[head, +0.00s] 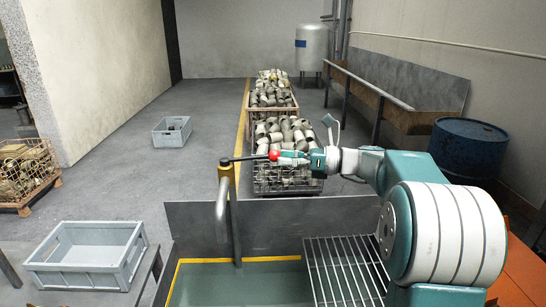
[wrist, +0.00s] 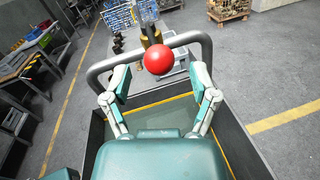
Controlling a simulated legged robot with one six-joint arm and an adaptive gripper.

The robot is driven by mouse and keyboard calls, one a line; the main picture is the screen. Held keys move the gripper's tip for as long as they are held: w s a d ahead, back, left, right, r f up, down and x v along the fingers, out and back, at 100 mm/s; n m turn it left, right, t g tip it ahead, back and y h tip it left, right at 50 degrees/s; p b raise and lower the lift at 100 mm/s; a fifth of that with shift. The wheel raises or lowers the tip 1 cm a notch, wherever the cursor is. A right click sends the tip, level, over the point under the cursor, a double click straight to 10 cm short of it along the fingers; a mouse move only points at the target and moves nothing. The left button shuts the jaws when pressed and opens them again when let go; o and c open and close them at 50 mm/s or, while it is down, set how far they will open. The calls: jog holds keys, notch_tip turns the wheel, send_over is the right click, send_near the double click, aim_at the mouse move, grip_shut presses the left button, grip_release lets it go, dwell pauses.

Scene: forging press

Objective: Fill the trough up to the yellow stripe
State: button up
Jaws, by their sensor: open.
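The dark metal trough (head: 270,225) is at the bottom of the head view. The yellow stripe (head: 240,261) runs along its inner wall, with greenish water (head: 240,285) below it; the exact gap is hard to judge. A grey tap pipe (head: 222,205) with a yellow-brown valve stands over the trough. Its lever ends in a red ball (head: 274,155) pointing right; the ball also shows in the wrist view (wrist: 158,60). My gripper (head: 285,156) is open, its fingers apart on either side of the ball in the wrist view. Contact cannot be told. No water stream is visible.
A wire rack (head: 345,270) lies over the trough's right part. Crates of metal parts (head: 285,178) stand behind the trough. An empty grey crate (head: 88,255) is at left, a blue drum (head: 467,150) at right. The floor at left is mostly clear.

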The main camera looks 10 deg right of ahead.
aim_at(250, 159)
jog(key=shift+x, duration=0.9)
jog(key=shift+w+a, duration=0.2)
jog(key=shift+a, duration=0.3)
grip_shut()
jog(key=shift+s+t, duration=0.1)
jog(key=shift+t, duration=0.2)
jog(key=shift+s+a+m+t+h, duration=0.25)
jog(key=shift+s+m+t+h, duration=0.5)
jog(key=shift+t, duration=0.25)
jog(key=shift+s+a+m+t+h, duration=0.25)
jog(key=shift+s+m+t+h, duration=0.35)
jog(key=shift+m+t, duration=0.35)
grip_release()
jog(key=shift+s, duration=0.1)
